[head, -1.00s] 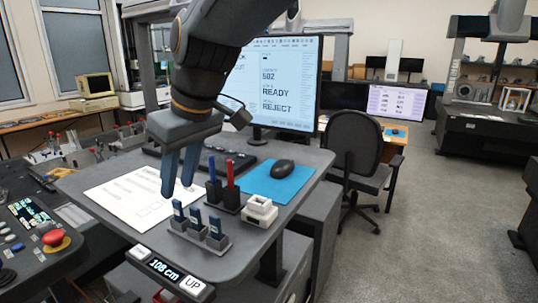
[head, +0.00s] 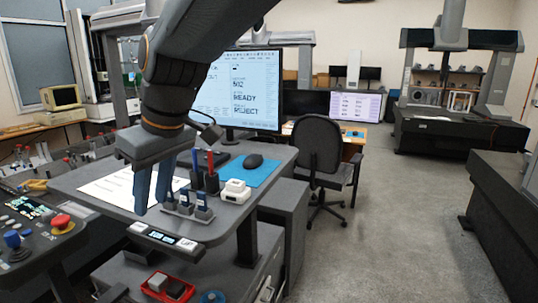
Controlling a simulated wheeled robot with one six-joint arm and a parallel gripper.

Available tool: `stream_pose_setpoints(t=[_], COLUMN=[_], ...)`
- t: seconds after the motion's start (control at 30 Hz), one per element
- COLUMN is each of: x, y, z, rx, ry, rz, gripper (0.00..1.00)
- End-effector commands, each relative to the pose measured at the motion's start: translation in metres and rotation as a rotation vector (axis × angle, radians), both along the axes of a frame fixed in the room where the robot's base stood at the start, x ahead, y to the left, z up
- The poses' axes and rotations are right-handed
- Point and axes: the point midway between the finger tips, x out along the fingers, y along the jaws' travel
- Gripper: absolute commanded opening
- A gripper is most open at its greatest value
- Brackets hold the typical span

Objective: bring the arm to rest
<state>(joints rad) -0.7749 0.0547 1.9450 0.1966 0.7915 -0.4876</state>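My gripper (head: 152,205) hangs from my arm at the left of the head view, with its two blue-grey fingers pointing down. A gap shows between the fingers and I see nothing held in it. It is in front of the standing desk (head: 225,222), over the white paper sheet (head: 112,190) in the picture, just left of the small grey holder (head: 188,212) with blue items. Whether the fingertips touch anything is hard to tell.
Near the gripper stand a pen holder with a red pen (head: 211,163), a white block (head: 236,190) and a mouse (head: 254,161) on a blue mat. A monitor (head: 240,90) stands behind. A red emergency button (head: 61,222) is left. Grey floor (head: 390,230) lies open right.

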Motion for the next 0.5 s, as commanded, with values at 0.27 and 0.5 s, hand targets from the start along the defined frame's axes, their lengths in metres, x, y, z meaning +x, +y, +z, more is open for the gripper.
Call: stream_pose_setpoints(t=[0.27, 0.5], x=[0.018, 0.041], y=[-0.038, -0.100], z=[-0.026, -0.060], rx=[-0.023, -0.050], ry=[0.020, 0.046], rz=[-0.107, -0.271], gripper=[0.30, 0.30])
